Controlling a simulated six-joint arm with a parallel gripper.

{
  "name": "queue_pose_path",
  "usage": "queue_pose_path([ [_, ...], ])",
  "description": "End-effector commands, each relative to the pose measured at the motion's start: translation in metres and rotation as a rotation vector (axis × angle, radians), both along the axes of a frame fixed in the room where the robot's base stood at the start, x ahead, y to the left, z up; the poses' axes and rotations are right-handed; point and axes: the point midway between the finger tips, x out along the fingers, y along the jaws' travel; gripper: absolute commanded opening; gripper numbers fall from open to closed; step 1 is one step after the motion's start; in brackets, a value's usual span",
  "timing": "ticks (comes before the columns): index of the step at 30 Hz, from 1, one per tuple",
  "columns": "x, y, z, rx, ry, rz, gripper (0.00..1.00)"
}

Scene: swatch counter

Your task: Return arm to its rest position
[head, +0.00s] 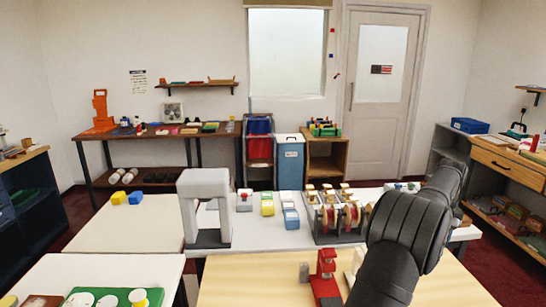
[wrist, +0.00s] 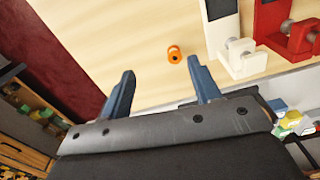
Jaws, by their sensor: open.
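My gripper (wrist: 162,68) shows in the wrist view with its two blue-grey fingers wide apart. Nothing is between them. A small orange ring-shaped piece (wrist: 174,54) lies on the pale wood table top (wrist: 110,35), beyond the fingertips and apart from them. My dark arm comes up at the front right of the head view, and the gripper itself cannot be seen there.
A red clamp-like device (head: 326,275) and a white one (wrist: 222,40) stand on the wood table near my arm. Behind are a grey arch (head: 205,190), small blocks (head: 267,205) and a reel rack (head: 345,215). The left white table (head: 130,228) is mostly clear.

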Motion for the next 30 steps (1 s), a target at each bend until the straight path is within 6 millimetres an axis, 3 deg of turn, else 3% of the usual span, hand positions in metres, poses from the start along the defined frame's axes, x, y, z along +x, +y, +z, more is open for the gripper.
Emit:
queue_pose_path([
  [12,0.042,0.074,0.007,-0.001,-0.001,0.130,0.57],
  [30,0.081,0.188,0.015,-0.001,0.000,0.320,0.57],
])
